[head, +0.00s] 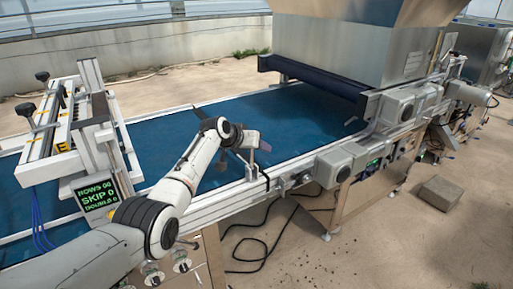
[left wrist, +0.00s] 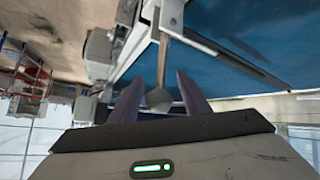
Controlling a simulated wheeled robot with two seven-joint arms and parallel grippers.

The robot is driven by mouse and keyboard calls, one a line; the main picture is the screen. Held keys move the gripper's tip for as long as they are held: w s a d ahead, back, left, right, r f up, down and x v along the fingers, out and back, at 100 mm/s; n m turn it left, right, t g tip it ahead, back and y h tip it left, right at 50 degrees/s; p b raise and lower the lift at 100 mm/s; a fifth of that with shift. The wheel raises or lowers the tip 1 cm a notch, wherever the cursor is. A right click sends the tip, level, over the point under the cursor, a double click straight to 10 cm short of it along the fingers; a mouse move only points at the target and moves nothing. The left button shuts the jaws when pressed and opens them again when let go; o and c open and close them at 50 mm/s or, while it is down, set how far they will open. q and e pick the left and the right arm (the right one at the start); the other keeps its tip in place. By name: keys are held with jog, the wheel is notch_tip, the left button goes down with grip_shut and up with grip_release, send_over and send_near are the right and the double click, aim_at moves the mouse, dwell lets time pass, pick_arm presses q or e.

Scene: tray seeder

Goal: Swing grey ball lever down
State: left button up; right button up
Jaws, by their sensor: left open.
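The grey ball lever shows in the left wrist view as a thin rod ending in a rounded grey ball (left wrist: 158,99). My left gripper (left wrist: 160,78) is open, with one finger on each side of the ball and rod. Gaps show on both sides, and I cannot tell whether anything touches. In the head view my left gripper (head: 243,138) is above the near rail of the conveyor, by a small metal bracket (head: 249,166). The ball is hard to make out there, partly hidden by the gripper. My right gripper is not in view.
The blue conveyor belt (head: 290,112) runs under my wrist. A steel hopper (head: 350,50) stands over it at the back right. Grey motor boxes (head: 334,165) line the near rail. A frame with a display (head: 97,193) stands at left.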

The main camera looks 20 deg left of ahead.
pick_arm(q)
jog(key=shift+s+r, duration=0.1)
jog(key=shift+s, duration=0.05)
jog(key=shift+s+a+r+p, duration=0.2)
jog(key=shift+s+r+p, duration=0.25)
jog(key=shift+s+r, duration=0.05)
jog(key=v, duration=0.8)
jog(key=shift+s+p, duration=0.3)
jog(key=shift+p, duration=0.05)
jog(key=shift+r, duration=0.1)
jog(key=s+d+f+m+y, duration=0.1)
jog(key=s+d+f, duration=0.1)
jog(key=s+f, duration=0.8)
jog(key=s+d+f, duration=0.2)
jog(key=s+f, duration=0.4)
jog(key=f, duration=0.7)
jog(key=s+d+f, duration=0.2)
jog(key=s+d, duration=0.1)
jog(key=s, duration=0.6)
jog(key=s+d+f+m+g, duration=0.1)
jog(key=s+d+f, duration=0.2)
jog(key=s, duration=0.6)
jog(key=s+d+f+h, duration=0.1)
jog(key=s+d+f, duration=0.2)
jog(key=s, duration=0.5)
jog(key=shift+s+d+f+m, duration=0.15)
jog(key=shift+s+d+m, duration=0.15)
jog(key=shift+s, duration=0.1)
